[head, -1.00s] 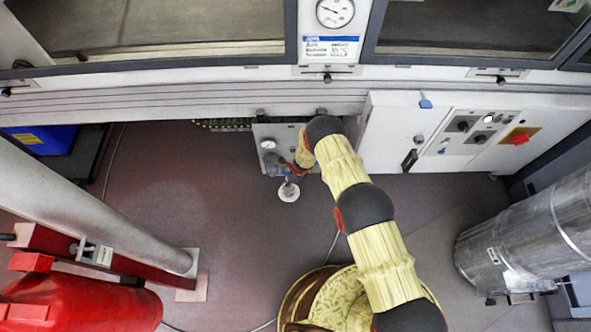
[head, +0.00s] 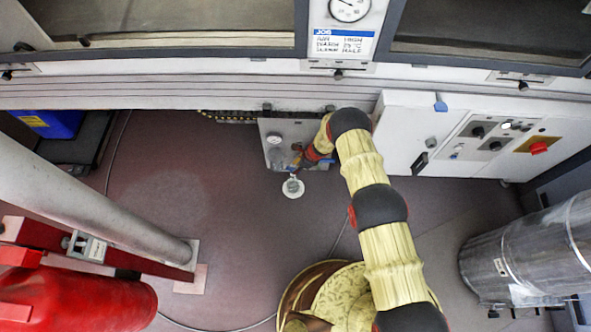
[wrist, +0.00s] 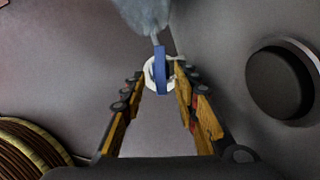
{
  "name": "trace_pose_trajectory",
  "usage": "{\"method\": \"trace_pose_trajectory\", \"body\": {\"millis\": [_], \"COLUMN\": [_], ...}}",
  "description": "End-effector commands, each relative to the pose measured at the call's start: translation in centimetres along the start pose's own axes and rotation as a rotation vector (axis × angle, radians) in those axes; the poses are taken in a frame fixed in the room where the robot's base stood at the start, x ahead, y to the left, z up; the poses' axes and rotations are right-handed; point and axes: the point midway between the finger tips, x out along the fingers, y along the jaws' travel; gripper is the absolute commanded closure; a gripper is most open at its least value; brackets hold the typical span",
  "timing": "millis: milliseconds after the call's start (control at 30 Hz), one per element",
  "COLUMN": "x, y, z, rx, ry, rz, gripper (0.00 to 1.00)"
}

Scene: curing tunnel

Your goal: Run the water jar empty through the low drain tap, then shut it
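The water jar (wrist: 145,12) shows in the wrist view as a cloudy blue-grey body, cut off by the top edge; its water level cannot be made out. A blue tap handle (wrist: 160,70) hangs below it, over a white round cup (wrist: 150,82). My gripper (wrist: 161,78) is open, with one finger on each side of the handle and visible gaps. In the head view, my gripper (head: 298,164) is at the small grey panel (head: 283,132) under the machine, just above the white cup (head: 293,187). My gripper partly hides the jar there.
A round gauge (head: 274,139) sits on the panel. A black knob (wrist: 280,82) is close on the right in the wrist view. A white control cabinet (head: 405,135) stands right of my arm. A grey post (head: 90,190) and red tank (head: 75,300) stand left. Floor between is clear.

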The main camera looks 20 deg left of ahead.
Motion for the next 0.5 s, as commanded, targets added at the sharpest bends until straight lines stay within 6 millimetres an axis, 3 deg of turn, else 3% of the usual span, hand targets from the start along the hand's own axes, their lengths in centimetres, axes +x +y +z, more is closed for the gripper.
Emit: {"method": "trace_pose_trajectory", "body": {"millis": [33,200,500], "x": [0.9,2.1,2.2], "y": [0.0,-0.1,-0.1], "z": [-0.1,-0.1,0.0], "rx": [-0.001,0.000,0.000], "ry": [0.000,0.000,0.000], "rz": [0.000,-0.001,-0.001], "gripper": [0.70,0.70,0.70]}}
